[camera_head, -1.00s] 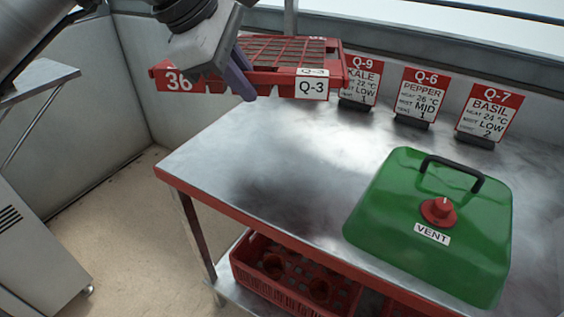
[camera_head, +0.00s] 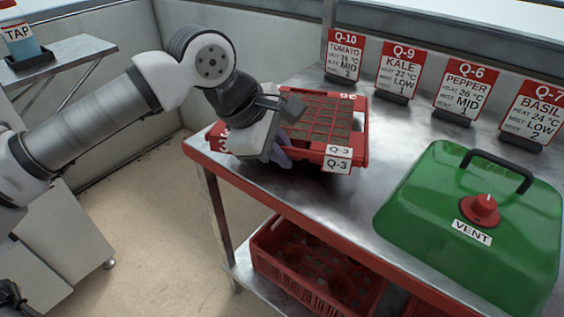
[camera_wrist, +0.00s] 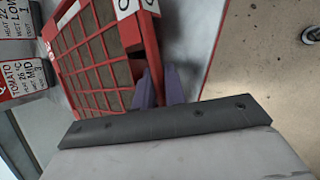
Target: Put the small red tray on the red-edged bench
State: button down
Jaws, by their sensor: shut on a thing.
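The small red tray (camera_head: 327,122), with brown filled cells and a Q-3 label, is at the left end of the red-edged bench (camera_head: 300,200). My gripper (camera_head: 283,150) is shut on its near left rim. The tray looks level and at or just above the steel top; I cannot tell whether it touches. In the wrist view the tray (camera_wrist: 92,55) fills the upper left, with the purple fingers (camera_wrist: 160,88) at its edge. Part of the tray's left side, with its number, is hidden by my gripper.
A green lid (camera_head: 470,215) with a black handle and a red VENT knob stands on the bench to the right. Several sign cards, such as Q-9 (camera_head: 400,70), stand along the back. A red crate (camera_head: 290,270) is on the lower shelf. Bare top lies between tray and lid.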

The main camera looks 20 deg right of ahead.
notch_tip(320, 180, down, 3)
jog(key=shift+r, duration=0.2)
jog(key=c, duration=1.5)
grip_release()
jog(key=shift+r, duration=0.1)
jog(key=p+v, duration=0.1)
jog(key=v, duration=1.1)
jog(key=shift+a+p, duration=0.1)
jog(key=shift+p, duration=0.2)
